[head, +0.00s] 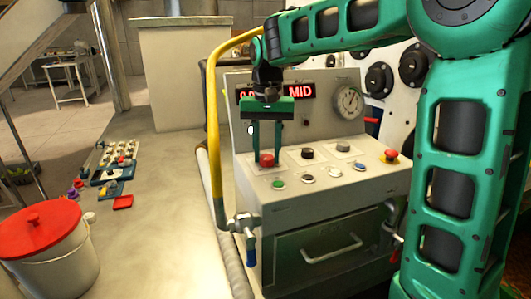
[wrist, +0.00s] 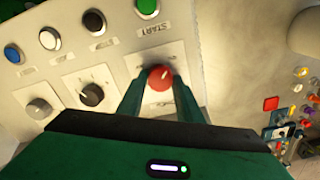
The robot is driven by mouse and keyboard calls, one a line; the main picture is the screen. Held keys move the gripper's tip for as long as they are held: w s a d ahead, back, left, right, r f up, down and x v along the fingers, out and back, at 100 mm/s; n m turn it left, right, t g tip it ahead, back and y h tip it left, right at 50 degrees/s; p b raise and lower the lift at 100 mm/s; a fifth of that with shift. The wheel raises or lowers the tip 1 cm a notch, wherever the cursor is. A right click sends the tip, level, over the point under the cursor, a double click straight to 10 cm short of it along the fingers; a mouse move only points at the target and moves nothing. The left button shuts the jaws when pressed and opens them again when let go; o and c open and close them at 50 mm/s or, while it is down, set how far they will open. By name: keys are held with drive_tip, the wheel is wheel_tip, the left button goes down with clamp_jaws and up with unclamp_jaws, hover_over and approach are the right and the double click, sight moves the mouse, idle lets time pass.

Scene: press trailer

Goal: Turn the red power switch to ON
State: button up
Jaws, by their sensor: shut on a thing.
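The red power switch (head: 266,159) is a round red knob at the left of the grey control panel, on a light square plate. It also shows in the wrist view (wrist: 160,78), with a pale pointer mark on its face. My gripper (head: 266,154) points down over the panel, with its two fingers on either side of the red knob. In the wrist view the fingers (wrist: 161,88) are shut on the knob. The lettering around the knob is not readable, so I cannot tell which setting it points to.
Close by are a black knob (head: 307,153), a grey knob (head: 343,146), a green START button (wrist: 147,6), other buttons and a red mushroom button (head: 390,155). A yellow pipe (head: 213,130) stands left of the panel. A red-lidded bucket (head: 45,250) stands at lower left.

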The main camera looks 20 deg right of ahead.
sight(267, 156)
drive_tip(key=o, duration=1)
drive_tip(key=shift+w, duration=0.1)
drive_tip(key=shift+o, duration=0.2)
wheel_tip(267, 156, up, 11)
drive_tip(key=shift+f, duration=0.1)
